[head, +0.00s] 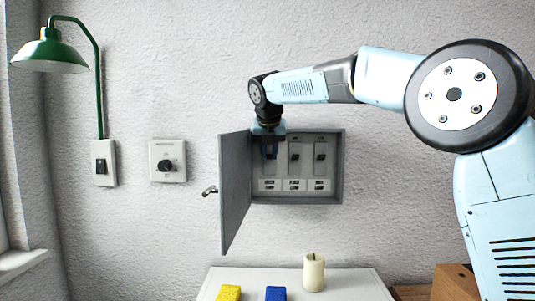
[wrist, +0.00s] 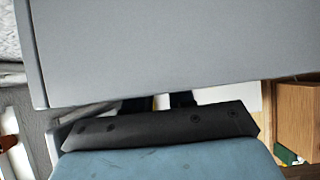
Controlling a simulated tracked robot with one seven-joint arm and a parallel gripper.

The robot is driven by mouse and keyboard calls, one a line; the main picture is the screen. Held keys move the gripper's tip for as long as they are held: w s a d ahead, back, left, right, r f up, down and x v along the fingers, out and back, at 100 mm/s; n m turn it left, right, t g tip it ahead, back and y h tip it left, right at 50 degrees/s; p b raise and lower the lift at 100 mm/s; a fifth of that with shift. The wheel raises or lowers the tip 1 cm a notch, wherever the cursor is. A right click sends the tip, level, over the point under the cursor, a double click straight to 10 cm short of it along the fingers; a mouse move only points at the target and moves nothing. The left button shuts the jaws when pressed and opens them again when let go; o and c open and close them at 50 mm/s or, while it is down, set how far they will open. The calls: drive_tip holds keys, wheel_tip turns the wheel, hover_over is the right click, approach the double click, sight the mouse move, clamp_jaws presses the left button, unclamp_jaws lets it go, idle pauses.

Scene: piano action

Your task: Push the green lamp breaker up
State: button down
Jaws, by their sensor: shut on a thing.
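An open grey breaker box (head: 338,165) hangs on the wall with three breakers side by side. My gripper (head: 269,153) points down inside it at the left breaker, shut on what appears to be its lever, which the fingers mostly hide. The middle breaker (head: 294,157) and the right breaker (head: 320,153) are in plain view. Labels under them are too small to read, so which one is for the green lamp (head: 50,52) I cannot tell. In the wrist view a grey panel covers the top, and my dark fingers (wrist: 168,102) show only partly; their tips are hidden.
The box door (head: 235,190) stands open on the left, its handle (head: 210,191) sticking out. A wall switch (head: 103,163) and a dial (head: 167,162) are further left. Below stands a white table (head: 345,285) with a candle (head: 314,272), a yellow block (head: 228,293) and a blue block (head: 276,293).

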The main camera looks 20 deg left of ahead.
idle(0.3)
drive_tip(key=c, duration=1)
unclamp_jaws()
drive_tip(key=shift+o, duration=0.2)
drive_tip(key=shift+s+r, duration=0.25)
drive_tip(key=shift+r, duration=0.25)
drive_tip(key=v, duration=1.2)
drive_tip(key=shift+s+r, duration=0.15)
drive_tip(key=shift+s, duration=0.05)
